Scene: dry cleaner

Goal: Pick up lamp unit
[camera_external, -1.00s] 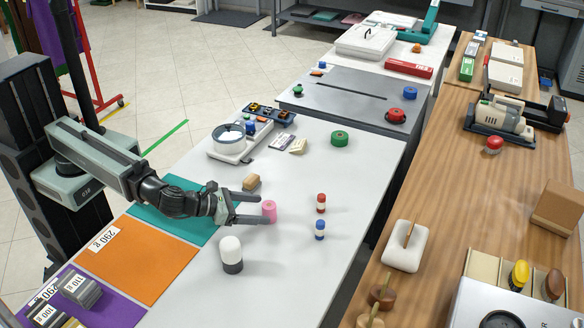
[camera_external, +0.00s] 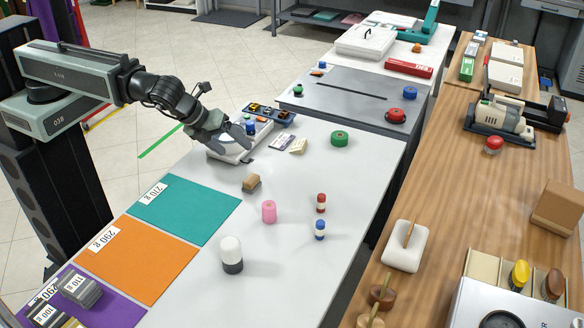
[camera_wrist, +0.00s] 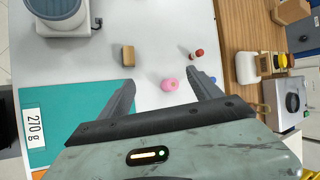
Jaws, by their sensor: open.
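No label marks the lamp unit; a cylinder with a white domed top and black base (camera_external: 231,255) looks most like one. It stands upright on the front part of the white table in the external view. I cannot make it out in the wrist view. That pink cylinder stands upright mid-table (camera_external: 268,212).
The scale (camera_external: 226,153) is partly hidden by my gripper. A tan block (camera_external: 251,183), two small banded cylinders (camera_external: 320,203) (camera_external: 319,230) and a green roll (camera_external: 340,138) stand on the table. Teal (camera_external: 185,208) and orange (camera_external: 140,262) mats lie at left. The wooden counter (camera_external: 455,215) is at right.

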